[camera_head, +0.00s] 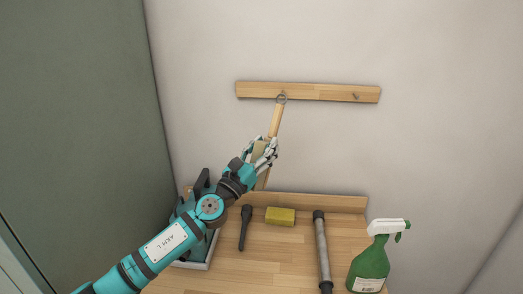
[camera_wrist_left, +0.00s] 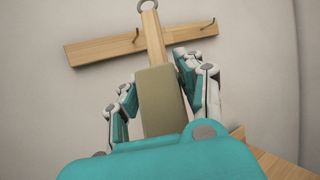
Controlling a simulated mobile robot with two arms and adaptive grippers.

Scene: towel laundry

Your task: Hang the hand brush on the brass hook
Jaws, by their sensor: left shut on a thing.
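The hand brush shows a pale wooden handle (camera_head: 276,119) with a metal ring (camera_head: 281,98) at its upper end. My left gripper (camera_head: 265,152) is shut on the brush around its khaki block (camera_wrist_left: 160,100) and holds it nearly upright, slightly tilted, in front of the wall. In the head view the ring overlaps the left part of the wooden rail. In the left wrist view the left hook (camera_wrist_left: 136,35) shows just left of the handle, and the ring (camera_wrist_left: 147,5) appears above it, apart from it. The right hook (camera_head: 356,97) is bare. I cannot tell which hook is brass.
The wooden rail (camera_head: 320,92) is fixed to the wall above a wooden table (camera_head: 280,255). On the table are a dark-handled tool (camera_head: 245,228), a yellow sponge (camera_head: 280,216), a grey rod (camera_head: 322,250), a green spray bottle (camera_head: 369,263) and a grey tray (camera_head: 201,264).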

